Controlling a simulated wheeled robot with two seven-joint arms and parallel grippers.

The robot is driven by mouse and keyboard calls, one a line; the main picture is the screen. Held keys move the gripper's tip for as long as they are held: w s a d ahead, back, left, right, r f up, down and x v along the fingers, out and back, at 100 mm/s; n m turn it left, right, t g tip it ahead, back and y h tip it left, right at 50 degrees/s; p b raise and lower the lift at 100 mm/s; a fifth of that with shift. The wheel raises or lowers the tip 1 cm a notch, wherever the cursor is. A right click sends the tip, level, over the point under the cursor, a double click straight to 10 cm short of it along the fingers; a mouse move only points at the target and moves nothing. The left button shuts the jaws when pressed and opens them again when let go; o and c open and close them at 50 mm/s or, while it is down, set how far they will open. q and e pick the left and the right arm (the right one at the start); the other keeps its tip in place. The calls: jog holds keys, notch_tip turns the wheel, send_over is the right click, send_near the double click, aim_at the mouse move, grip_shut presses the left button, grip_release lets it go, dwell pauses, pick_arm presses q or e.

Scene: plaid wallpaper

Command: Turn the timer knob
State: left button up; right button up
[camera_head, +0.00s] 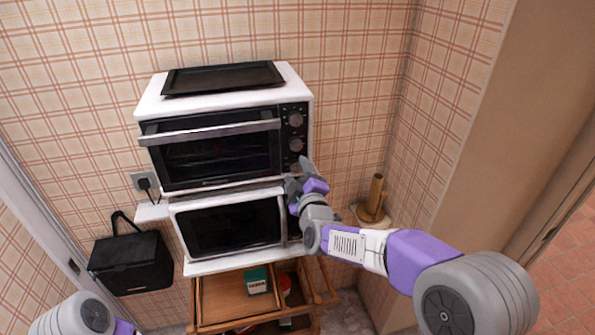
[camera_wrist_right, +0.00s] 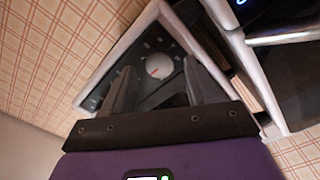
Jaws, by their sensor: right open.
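The black and white toaster oven (camera_head: 220,148) stands on top of a white microwave. Its right-hand control panel (camera_head: 294,130) carries round knobs: an upper one (camera_head: 295,119) and one below it (camera_head: 295,144). I cannot read which is the timer knob, and the panel's lower end is partly hidden by my gripper. My right gripper (camera_head: 303,178) is in front of the panel's lower end. In the right wrist view, a pale round knob (camera_wrist_right: 159,66) shows between the two spread fingers (camera_wrist_right: 160,80), with nothing held. My left gripper is out of view.
A dark tray (camera_head: 222,77) lies on the oven. The microwave (camera_head: 232,228) is directly below, above an open wooden drawer (camera_head: 225,295) holding a green box (camera_head: 257,281). A black bread box (camera_head: 132,265) is at left; a wooden paper-roll holder (camera_head: 374,202) stands at right.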

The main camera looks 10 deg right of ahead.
jog(key=shift+w, duration=0.5)
jog(key=c, duration=1)
jog(key=shift+c, duration=0.2)
